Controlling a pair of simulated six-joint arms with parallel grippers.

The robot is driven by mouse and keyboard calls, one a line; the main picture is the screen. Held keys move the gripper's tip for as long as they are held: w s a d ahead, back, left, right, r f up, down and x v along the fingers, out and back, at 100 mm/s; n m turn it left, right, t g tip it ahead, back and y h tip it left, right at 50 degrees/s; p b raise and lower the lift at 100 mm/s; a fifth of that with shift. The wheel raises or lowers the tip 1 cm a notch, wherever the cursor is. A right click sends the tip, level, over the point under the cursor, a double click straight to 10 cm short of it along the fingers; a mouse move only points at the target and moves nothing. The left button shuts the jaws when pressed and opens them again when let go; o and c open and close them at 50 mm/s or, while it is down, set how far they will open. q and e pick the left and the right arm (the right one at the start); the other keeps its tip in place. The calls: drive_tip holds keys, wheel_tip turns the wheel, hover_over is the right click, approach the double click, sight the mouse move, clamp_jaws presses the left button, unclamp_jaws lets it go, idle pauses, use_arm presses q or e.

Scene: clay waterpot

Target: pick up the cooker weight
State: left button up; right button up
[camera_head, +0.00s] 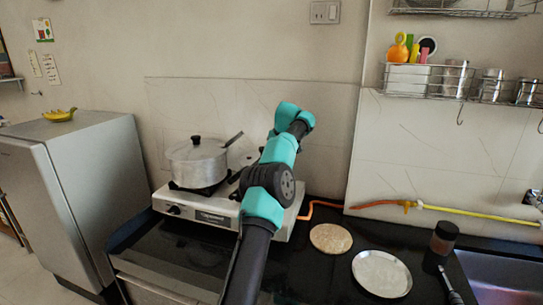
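I cannot make out a cooker weight in the head view. A silver lidded pot (196,163) with a black knob stands upright on the left side of the white gas stove (181,202). A dark handle (234,139) slants up at the pot's right side. One of my teal and black arms rises from the bottom, just left of centre, and reaches over the stove. It covers part of the stove's right side. No gripper fingers show, and whatever is behind the arm is hidden.
A flatbread disc (330,238), a metal plate (382,274), a dark jar (443,238) and a dark-handled utensil (450,284) are on the black counter (300,275). A sink (505,278) is at right. An orange hose (375,203) runs behind. A fridge (95,180) stands left.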

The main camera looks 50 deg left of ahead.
use_arm(q)
drive_tip(key=shift+c, duration=0.3)
drive_tip(key=c, duration=0.6)
drive_tip(key=shift+r, duration=0.1)
drive_tip(key=shift+c, duration=0.2)
